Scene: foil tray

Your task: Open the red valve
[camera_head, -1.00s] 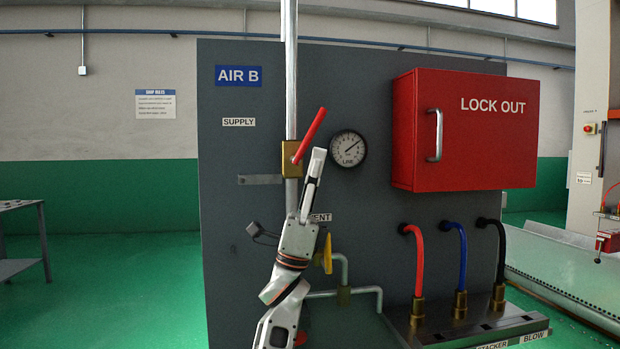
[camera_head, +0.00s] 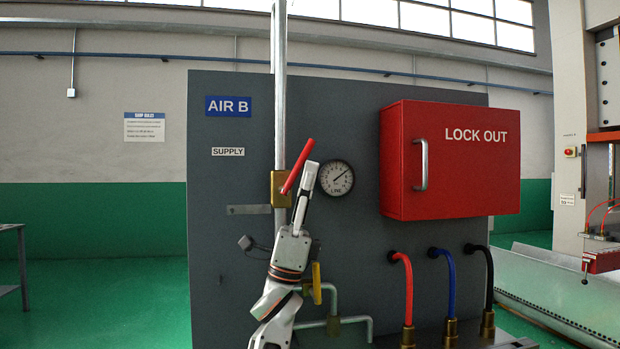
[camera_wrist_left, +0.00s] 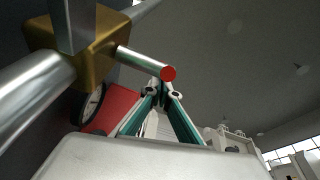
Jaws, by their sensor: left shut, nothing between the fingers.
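The red valve is a brass body (camera_head: 281,189) on the vertical supply pipe, with a red lever (camera_head: 298,166) slanting up and to the right. In the left wrist view the fingertips (camera_wrist_left: 163,92) are close by the lever's red end. I cannot tell whether they touch it. My right gripper is not in view.
A pressure gauge (camera_head: 336,178) is close right of the lever. A red lock-out box (camera_head: 450,160) juts from the grey panel (camera_head: 235,275) further right. A yellow handle (camera_head: 316,284) is beside my left wrist. Red, blue and black hoses are at lower right.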

